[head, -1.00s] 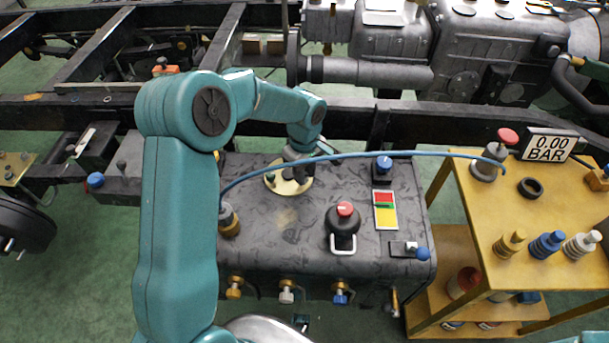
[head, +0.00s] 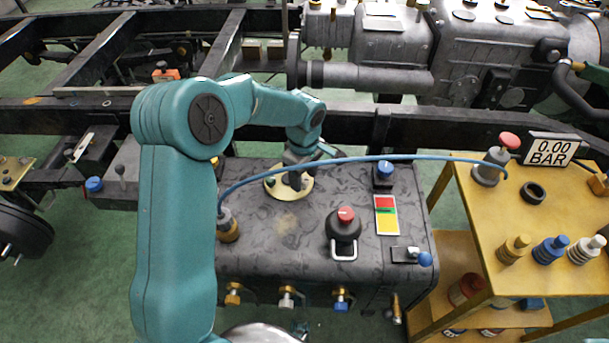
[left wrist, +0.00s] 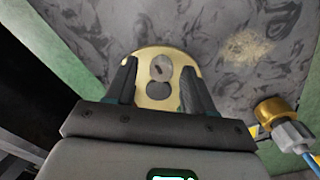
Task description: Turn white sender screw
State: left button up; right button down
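A round brass plate (head: 277,190) sits on top of the dark tank, below my left gripper. In the left wrist view, the plate (left wrist: 146,60) carries a pale grey round screw head with a slot (left wrist: 161,67), which looks like the white sender screw. A darker round spot (left wrist: 159,91) lies close to it, nearer the gripper's base. My left gripper (left wrist: 159,68) is open, its two fingers on either side of the pale screw head. Contact with the screw cannot be told. In the head view, the gripper (head: 303,170) partly covers the plate. My right gripper is out of view.
The dark tank (head: 285,245) carries a red-topped valve (head: 345,215), a blue knob (head: 384,172) and a brass fitting (head: 228,230). A blue hose (head: 400,157) arches above it. A yellow bench (head: 500,215) stands at right. Black frame rails run behind.

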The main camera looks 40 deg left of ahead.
aim_at(304, 180)
pick_arm(q)
jog(key=shift+d, duration=0.1)
notch_tip(304, 180, up, 16)
jog(key=p, duration=0.3)
jog(key=shift+r, duration=0.15)
jog(key=shift+s, duration=0.1)
dwell(0.5)
